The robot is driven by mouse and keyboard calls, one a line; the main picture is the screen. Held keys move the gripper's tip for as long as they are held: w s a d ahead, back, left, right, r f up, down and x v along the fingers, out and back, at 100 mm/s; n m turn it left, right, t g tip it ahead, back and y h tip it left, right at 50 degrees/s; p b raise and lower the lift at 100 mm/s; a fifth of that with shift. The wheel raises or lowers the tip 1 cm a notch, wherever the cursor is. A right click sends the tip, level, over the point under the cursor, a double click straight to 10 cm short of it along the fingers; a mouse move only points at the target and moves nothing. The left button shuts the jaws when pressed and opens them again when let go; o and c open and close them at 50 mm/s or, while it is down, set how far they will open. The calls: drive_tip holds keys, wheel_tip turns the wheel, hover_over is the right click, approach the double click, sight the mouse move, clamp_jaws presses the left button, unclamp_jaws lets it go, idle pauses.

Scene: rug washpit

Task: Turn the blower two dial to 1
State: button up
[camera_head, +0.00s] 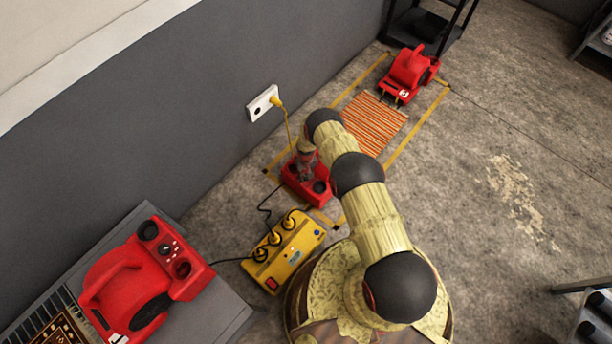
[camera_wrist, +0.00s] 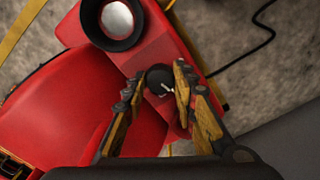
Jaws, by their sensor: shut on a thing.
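The red blower (camera_head: 309,190) under my gripper stands on the floor by the wall; any number on it is hidden. In the wrist view its red body (camera_wrist: 75,100) fills the left and middle. Its small black dial (camera_wrist: 160,78) has a white pointer mark slanting towards the lower right. The scale around the dial cannot be read. My gripper (camera_wrist: 155,84) is shut on the dial, with a yellow-brown finger on each side. In the head view my gripper (camera_head: 308,165) hides the dial.
A yellow power box (camera_head: 288,252) with cables sits just in front. A red blower (camera_head: 140,275) rests on a grey platform at left; another (camera_head: 411,72) stands at the back beyond an orange striped mat (camera_head: 375,123). A wall socket (camera_head: 262,103) feeds a yellow cable.

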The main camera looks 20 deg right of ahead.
sight(306, 176)
drive_tip(key=n, duration=0.3)
drive_tip(key=shift+n, duration=2.2)
drive_tip(key=o, duration=0.9)
wheel_tip(306, 176, up, 12)
